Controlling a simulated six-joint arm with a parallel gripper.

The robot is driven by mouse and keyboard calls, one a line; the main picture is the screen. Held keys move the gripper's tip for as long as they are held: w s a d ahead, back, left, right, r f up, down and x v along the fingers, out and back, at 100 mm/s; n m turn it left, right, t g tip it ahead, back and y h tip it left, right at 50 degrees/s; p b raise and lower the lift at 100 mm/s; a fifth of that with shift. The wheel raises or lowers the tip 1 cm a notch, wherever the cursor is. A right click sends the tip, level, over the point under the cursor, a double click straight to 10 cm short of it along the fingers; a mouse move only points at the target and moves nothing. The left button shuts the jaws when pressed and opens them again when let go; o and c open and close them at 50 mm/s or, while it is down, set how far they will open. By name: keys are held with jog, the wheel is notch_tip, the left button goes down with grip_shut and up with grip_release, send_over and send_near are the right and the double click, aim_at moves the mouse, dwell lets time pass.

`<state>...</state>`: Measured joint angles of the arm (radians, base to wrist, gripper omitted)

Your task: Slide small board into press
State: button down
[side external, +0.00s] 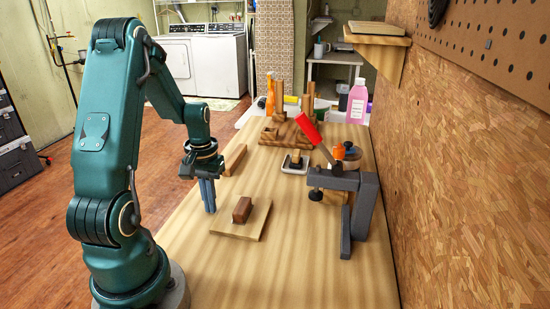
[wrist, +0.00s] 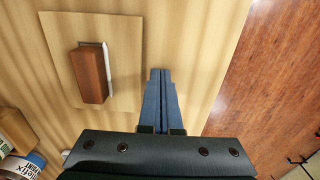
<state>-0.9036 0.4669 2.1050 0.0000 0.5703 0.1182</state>
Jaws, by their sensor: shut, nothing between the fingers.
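The small board (side external: 238,222) is a thin, light wooden square lying flat on the table, with a dark brown block (side external: 242,209) on top of it. The board also shows in the wrist view (wrist: 120,45), with the block (wrist: 90,73) on it beside a thin white strip. My gripper (side external: 208,210) is shut and empty, pointing down just left of the board in the side view. In the wrist view its blue fingers (wrist: 160,75) are together beside the board's right edge, apart from the block. The press (side external: 345,190) is a grey frame with a red handle, standing to the right of the board.
A wooden bar (side external: 234,159) lies behind my gripper. A small white dish (side external: 295,163), a wooden rack (side external: 287,136) and a pink bottle (side external: 357,102) stand farther back. A chipboard wall (side external: 470,150) borders the right side. The table's front is clear.

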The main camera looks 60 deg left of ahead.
aim_at(238, 205)
jog(key=shift+w+d, duration=0.2)
jog(key=shift+w+d, duration=1.75)
jog(key=shift+d, duration=0.05)
jog(key=shift+w+d, duration=0.5)
jog(key=shift+w+d, duration=1.25)
jog(key=shift+w, duration=0.05)
jog(key=shift+w+d, duration=0.25)
jog(key=shift+w+d, duration=0.75)
jog(key=shift+w+d, duration=0.25)
jog(key=shift+w+d, duration=0.5)
jog(key=shift+w+d, duration=0.25)
